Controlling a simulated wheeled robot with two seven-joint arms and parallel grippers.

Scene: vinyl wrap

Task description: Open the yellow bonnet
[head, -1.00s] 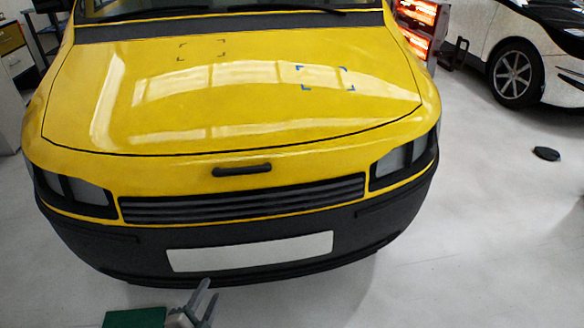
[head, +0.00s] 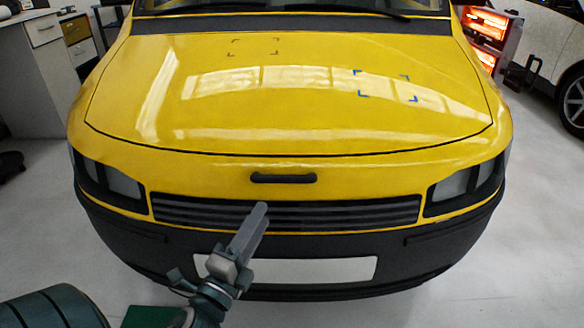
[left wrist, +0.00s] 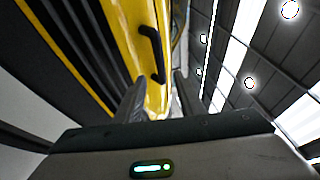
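The yellow bonnet (head: 300,115) lies shut on the car, its dark seam running around its edge. A black bar handle (head: 283,178) sits on the yellow panel just below the bonnet's front seam. My left gripper (head: 262,208) is in front of the dark grille, below and slightly left of the handle, not touching it. In the left wrist view the two fingers (left wrist: 160,98) stand apart with nothing between them. The handle (left wrist: 151,52) shows beyond the fingertips there. My right gripper is not in view.
The dark slatted grille (head: 380,211) and white plate (head: 320,270) are below the handle, with headlights at both sides. A white cabinet (head: 50,70) stands at left. A glowing red heater (head: 488,28) and another car are at right. The floor at right is clear.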

